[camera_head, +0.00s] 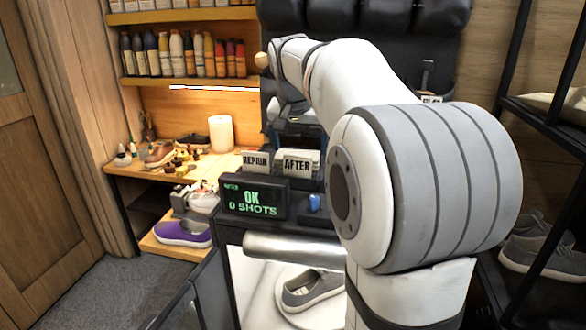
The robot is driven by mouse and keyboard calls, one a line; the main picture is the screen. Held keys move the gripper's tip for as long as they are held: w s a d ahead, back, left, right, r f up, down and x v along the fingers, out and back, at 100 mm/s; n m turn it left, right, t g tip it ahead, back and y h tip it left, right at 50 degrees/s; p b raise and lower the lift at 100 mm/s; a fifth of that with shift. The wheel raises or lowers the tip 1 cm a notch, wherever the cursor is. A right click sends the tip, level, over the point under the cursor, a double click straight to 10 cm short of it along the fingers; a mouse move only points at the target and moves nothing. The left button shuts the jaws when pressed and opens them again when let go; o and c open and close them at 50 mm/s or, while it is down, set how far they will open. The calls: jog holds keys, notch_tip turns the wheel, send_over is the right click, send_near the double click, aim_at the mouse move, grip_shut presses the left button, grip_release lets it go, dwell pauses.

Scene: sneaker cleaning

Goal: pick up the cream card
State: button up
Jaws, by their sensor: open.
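Two lettered cards stand side by side behind the black display box. The one reading "REPAIR" (256,162) looks cream, and the one reading "AFTER" (298,163) looks paler. A further pale card (432,99) is at the black back panel, mostly hidden by my arm. I cannot tell for sure which is the cream card. My gripper (299,133) is open, in front of the black panel and above the "AFTER" card, apart from the cards as far as I see. Its fingertips are dark and hard to make out.
The display box (254,196) reads "OK 0 SHOTS". A grey sneaker (311,289) lies in a lit white booth below. A purple shoe (183,233) is on a low shelf at left. Bottles (176,54) line a wall shelf. A black rack (548,128) stands at right.

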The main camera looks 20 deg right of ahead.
aim_at(298, 159)
jog(key=x, duration=0.2)
jog(key=p+x, duration=0.1)
jog(key=x, duration=0.2)
jog(key=shift+w+a+f, duration=0.2)
jog(key=shift+a+f, duration=0.15)
jog(key=c, duration=1)
jog(key=shift+r, duration=0.1)
